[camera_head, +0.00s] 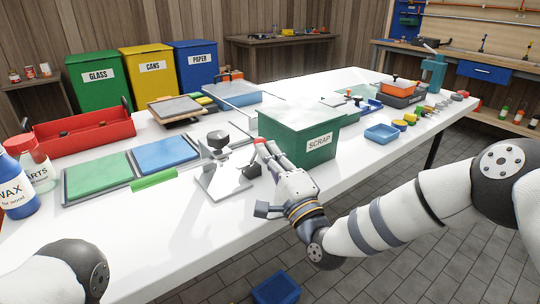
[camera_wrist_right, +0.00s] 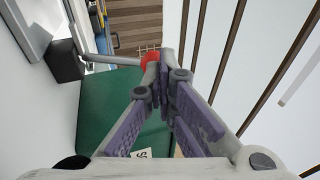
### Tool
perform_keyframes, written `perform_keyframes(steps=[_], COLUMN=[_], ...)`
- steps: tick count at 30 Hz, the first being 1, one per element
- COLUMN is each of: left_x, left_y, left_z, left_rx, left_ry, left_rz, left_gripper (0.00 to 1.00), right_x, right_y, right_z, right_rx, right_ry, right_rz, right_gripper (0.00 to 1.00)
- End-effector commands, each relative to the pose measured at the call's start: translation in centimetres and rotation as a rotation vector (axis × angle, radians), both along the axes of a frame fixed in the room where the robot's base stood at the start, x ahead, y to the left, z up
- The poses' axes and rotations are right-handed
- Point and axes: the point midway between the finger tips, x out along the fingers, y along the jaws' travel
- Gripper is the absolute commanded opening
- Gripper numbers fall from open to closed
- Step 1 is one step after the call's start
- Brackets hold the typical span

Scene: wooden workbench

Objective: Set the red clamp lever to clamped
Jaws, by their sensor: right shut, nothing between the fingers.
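The clamp is a grey metal fixture (camera_head: 222,184) with dark parts, standing on the white table left of the green bin. Its lever ends in a red knob (camera_head: 259,141), in front of the bin's near left side. In the right wrist view the red knob (camera_wrist_right: 150,58) sits on a grey rod (camera_wrist_right: 118,60) coming from the left. My right gripper (camera_head: 266,149) is shut and empty, its fingertips right at the knob. In the wrist view its fingertips (camera_wrist_right: 164,72) overlap the knob's edge; I cannot tell whether they touch. My left gripper is outside the views.
The green SCRAP bin (camera_head: 290,138) stands close behind my right gripper. Green and blue trays (camera_head: 98,176) lie left of the clamp, with a green bar (camera_head: 154,180) nearby. A red toolbox (camera_head: 84,136) stands farther left. The table front near the clamp is clear.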

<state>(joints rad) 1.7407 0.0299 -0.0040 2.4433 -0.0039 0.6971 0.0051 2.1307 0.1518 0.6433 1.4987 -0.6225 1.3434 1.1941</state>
Motion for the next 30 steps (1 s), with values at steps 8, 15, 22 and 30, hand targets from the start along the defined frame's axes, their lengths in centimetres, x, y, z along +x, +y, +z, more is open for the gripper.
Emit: perform_keyframes(steps=[8, 15, 22, 30], left_x=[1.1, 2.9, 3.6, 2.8], left_y=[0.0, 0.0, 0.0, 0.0], left_z=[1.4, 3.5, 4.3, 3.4], left_rx=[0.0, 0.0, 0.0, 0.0], left_ry=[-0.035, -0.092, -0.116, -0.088], left_rz=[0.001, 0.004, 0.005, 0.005], left_gripper=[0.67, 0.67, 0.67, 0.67], right_x=[0.6, 1.8, 3.5, 5.4], right_y=[0.4, 1.4, 2.6, 3.9], right_z=[1.5, 3.4, 3.8, 3.1], right_rx=[-0.056, -0.169, -0.297, -0.318], right_ry=[0.069, 0.219, 0.401, 0.446], right_rz=[0.0, 0.0, 0.0, 0.0], right_gripper=[0.0, 0.0, 0.0, 0.0])
